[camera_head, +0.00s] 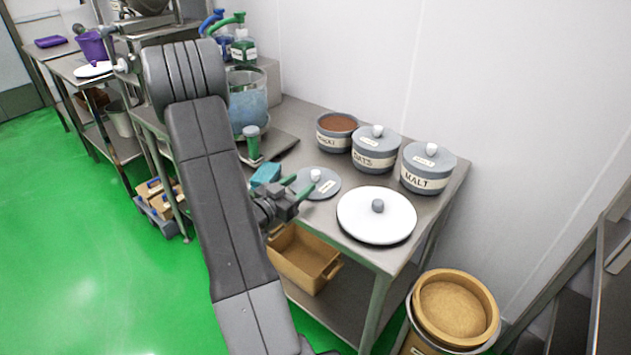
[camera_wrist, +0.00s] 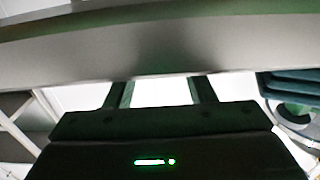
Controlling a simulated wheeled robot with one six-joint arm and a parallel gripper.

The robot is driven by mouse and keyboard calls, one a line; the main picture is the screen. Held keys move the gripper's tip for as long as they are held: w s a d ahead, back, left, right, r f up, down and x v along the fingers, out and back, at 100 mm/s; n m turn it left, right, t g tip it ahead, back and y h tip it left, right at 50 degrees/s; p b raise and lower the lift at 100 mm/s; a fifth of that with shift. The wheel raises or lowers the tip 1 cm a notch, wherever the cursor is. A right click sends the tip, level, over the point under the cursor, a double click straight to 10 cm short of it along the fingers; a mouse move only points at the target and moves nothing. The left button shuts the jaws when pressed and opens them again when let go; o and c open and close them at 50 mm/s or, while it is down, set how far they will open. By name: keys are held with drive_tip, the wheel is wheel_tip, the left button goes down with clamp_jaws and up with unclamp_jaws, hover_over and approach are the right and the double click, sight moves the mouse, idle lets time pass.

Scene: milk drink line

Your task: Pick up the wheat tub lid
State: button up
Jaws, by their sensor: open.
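A grey lid (camera_head: 329,187) with a white knob and a small label lies flat on the steel table. A larger white lid (camera_head: 360,220) with a grey knob lies to its right, near the front edge. I cannot read a wheat label on either. My gripper (camera_head: 298,186) is open and empty at the left edge of the grey lid, its green-tipped fingers pointing toward it. I cannot tell whether they touch. In the wrist view the two fingers (camera_wrist: 160,92) stand apart below a broad grey band that I cannot identify.
An open tub (camera_head: 333,140) of brown powder, an oats tub (camera_head: 374,158) and a malt tub (camera_head: 427,175) stand along the wall. A teal block (camera_head: 266,174) lies left of my gripper. A tan box (camera_head: 305,262) sits below; a round bin (camera_head: 460,310) stands at right.

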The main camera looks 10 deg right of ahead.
sight(312, 174)
drive_tip(key=x, duration=0.5)
drive_tip(key=shift+s+r+p, duration=0.1)
drive_tip(key=shift+r+p, duration=0.05)
drive_tip(key=shift+p, duration=0.25)
clamp_jaws()
